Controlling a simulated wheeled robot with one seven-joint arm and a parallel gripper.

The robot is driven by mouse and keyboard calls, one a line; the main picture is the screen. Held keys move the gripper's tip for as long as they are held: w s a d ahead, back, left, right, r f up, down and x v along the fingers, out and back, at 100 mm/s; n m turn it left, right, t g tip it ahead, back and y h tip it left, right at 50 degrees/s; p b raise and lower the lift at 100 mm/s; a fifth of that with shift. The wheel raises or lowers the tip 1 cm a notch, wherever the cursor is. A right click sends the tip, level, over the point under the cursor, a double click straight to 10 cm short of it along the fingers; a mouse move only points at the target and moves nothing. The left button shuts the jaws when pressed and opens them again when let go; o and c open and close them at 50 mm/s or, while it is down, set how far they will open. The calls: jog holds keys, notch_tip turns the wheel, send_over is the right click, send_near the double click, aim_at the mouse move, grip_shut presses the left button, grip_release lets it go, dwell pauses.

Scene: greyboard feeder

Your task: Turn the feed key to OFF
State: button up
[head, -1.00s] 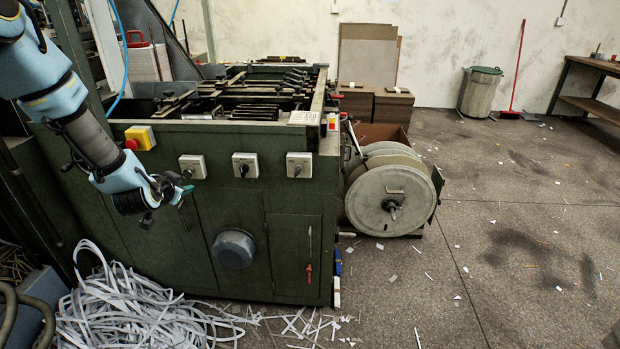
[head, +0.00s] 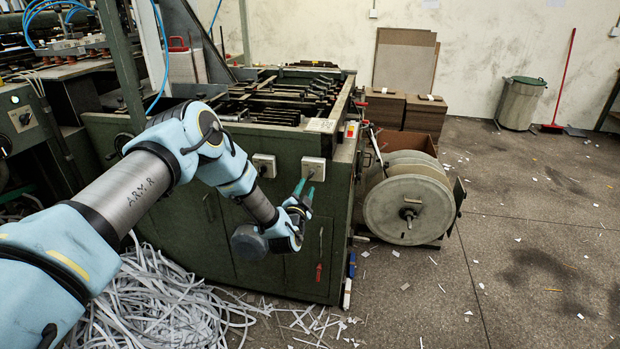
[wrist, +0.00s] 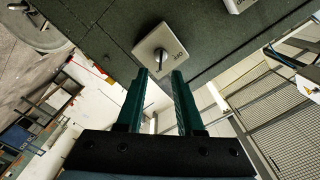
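My gripper (head: 304,187) is in front of the green machine, just below the right-hand grey switch plate (head: 313,168). In the wrist view my gripper (wrist: 163,78) has its two teal fingers apart with nothing between them. A pale switch plate (wrist: 172,45) with a dark turn key (wrist: 158,59) lies just beyond the fingertips, roughly in line with the gap. The fingers look apart from the key. Lettering on the plate is too small to read surely, and the key's setting is unclear. A second switch plate (head: 265,166) sits to the left.
The green machine (head: 225,250) fills the middle, with a round grey boss (head: 249,243) low on its front. A disc reel (head: 408,208) stands at its right. Paper strips (head: 165,305) heap on the floor at left. Floor at right is mostly open.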

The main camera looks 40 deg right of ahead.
aim_at(311, 175)
jog(key=shift+p+x, duration=0.55)
jog(key=shift+x, duration=1.95)
grip_shut()
